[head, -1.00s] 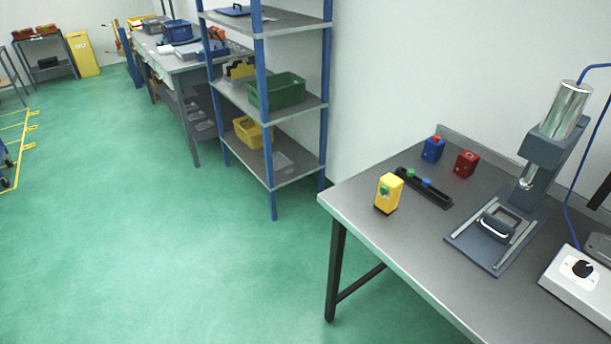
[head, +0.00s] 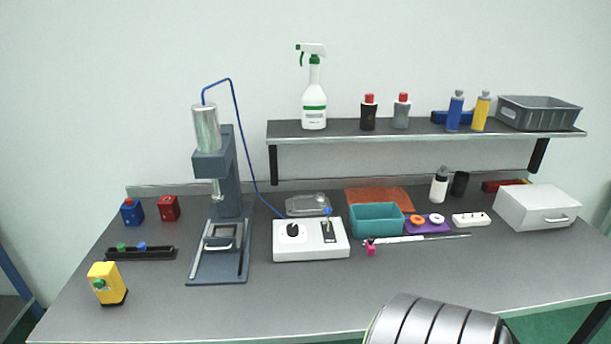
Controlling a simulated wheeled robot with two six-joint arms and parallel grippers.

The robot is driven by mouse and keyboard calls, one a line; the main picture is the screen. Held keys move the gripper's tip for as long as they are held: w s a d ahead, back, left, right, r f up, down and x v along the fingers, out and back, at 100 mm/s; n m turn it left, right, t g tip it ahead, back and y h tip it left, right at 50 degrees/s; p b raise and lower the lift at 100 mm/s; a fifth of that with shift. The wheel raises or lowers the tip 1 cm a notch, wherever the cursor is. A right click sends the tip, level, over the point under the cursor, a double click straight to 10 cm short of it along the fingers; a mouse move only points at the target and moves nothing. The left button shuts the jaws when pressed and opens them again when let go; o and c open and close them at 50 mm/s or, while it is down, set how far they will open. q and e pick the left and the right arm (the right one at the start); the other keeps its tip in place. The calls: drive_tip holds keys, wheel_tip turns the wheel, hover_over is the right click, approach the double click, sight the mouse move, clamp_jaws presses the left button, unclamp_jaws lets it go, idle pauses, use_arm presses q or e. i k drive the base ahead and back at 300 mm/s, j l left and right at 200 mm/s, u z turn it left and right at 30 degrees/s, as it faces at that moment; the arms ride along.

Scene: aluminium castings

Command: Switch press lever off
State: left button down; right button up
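The press (head: 230,185) stands on the left half of the grey workbench, with a silver cylinder on top and a dark blue-grey frame and base. A blue hose or cable runs from its top down to a white control box (head: 311,252) to its right. The box carries a black round knob (head: 292,230) and, on its right side, a lever (head: 328,228) with a blue tip that stands roughly upright. Neither of my grippers is in view.
A yellow box with a green button (head: 106,284) stands front left. A teal bin (head: 376,219) and a white drawer box (head: 538,207) stand to the right. A wall shelf (head: 420,130) hangs above.

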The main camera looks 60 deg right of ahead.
sight(327, 210)
drive_tip(key=z, duration=2)
